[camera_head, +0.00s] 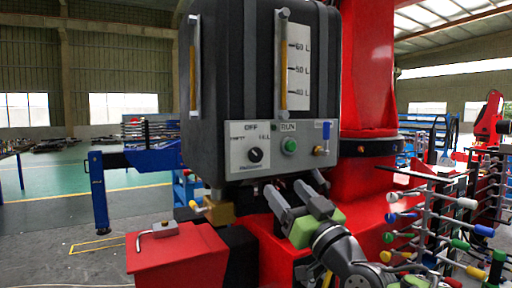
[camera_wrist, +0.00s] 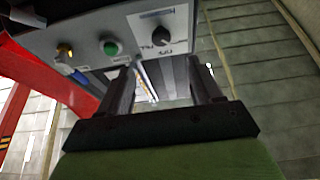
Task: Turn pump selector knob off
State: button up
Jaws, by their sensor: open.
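The pump selector knob (camera_head: 255,155) is a round black knob at the left of a light grey panel (camera_head: 236,168) on a dark tank. OFF is printed above it, with other labels at its left and right. Its exact pointer direction is too small to tell. In the wrist view the knob (camera_wrist: 160,36) shows upside down, beyond the fingertips. My gripper (camera_head: 286,188) is open and empty, just below the panel and right of the knob in the head view. In the wrist view my gripper's two dark fingers (camera_wrist: 160,68) are apart, with nothing between them. The knob is not touched.
A green button (camera_head: 289,146) under a RUN label, a brass fitting (camera_head: 318,151) and a blue-handled lever (camera_head: 326,131) share the panel. A brass valve (camera_head: 218,210) hangs below the tank. A red box (camera_head: 176,248) stands lower left. A rack with coloured knobs (camera_head: 440,225) stands at right.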

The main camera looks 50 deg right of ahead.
aim_at(257, 157)
jog(key=p+x, duration=0.4)
jog(key=x, duration=0.9)
jog(key=shift+a+p, duration=0.1)
jog(key=shift+p, duration=0.25)
